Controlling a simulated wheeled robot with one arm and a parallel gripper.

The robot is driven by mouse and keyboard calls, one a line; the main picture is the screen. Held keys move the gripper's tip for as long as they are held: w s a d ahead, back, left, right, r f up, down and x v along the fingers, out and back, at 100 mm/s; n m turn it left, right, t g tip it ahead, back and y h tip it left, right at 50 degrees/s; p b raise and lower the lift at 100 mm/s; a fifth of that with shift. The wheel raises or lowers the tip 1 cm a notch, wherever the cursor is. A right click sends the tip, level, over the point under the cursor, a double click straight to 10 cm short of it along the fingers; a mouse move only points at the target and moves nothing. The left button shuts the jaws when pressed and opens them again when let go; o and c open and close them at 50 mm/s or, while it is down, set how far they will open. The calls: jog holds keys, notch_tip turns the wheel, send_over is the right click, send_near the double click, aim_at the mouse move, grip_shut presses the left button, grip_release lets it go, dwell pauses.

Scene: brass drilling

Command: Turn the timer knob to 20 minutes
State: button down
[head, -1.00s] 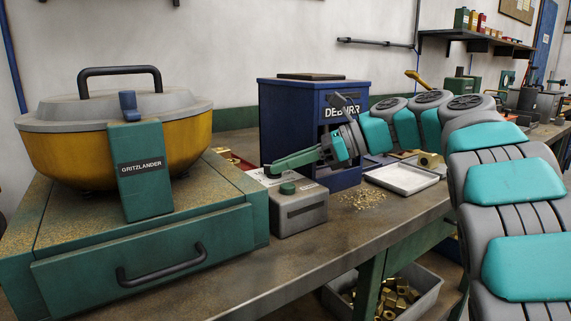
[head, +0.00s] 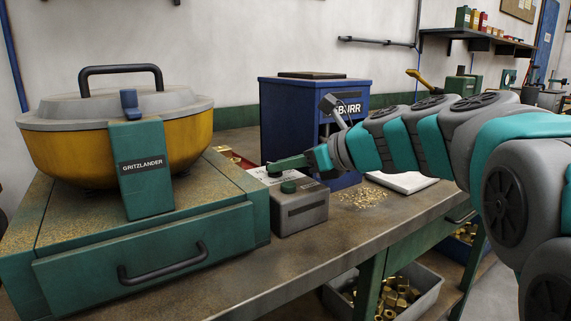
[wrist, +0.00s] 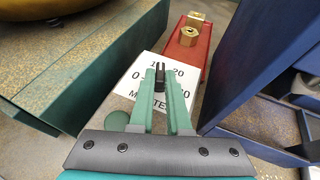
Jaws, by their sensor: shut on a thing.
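The timer is a grey box (head: 300,215) on the bench, right of the green machine, with a round green button (head: 288,187) on top. In the wrist view its white label (wrist: 141,93) carries minute numbers, partly covered by my fingers. My gripper (wrist: 160,78) is shut on the small dark timer knob (wrist: 159,84), with a green finger on either side. In the head view my gripper (head: 275,169) reaches the box top from the right. The green button (wrist: 117,121) lies left of my fingers in the wrist view. The knob's pointer is too small to read.
A green machine with a yellow bowl (head: 60,155) stands close on the left. A blue machine (head: 285,120) stands just behind the timer. A red tray (wrist: 187,52) with brass parts lies beyond it. Brass chips (head: 365,197) and a white tray (head: 405,182) are to the right.

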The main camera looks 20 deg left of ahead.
jog(key=shift+s+a+m+t+h, duration=0.15)
jog(key=shift+m+t+h, duration=0.3)
jog(key=shift+m+t, duration=0.4)
jog(key=shift+s+m+t+h, duration=0.15)
jog(key=shift+m+t+h, duration=0.3)
jog(key=shift+m+t, duration=0.4)
jog(key=c, duration=0.9)
grip_release()
jog(key=shift+v, duration=3.9)
jog(key=shift+a, duration=0.1)
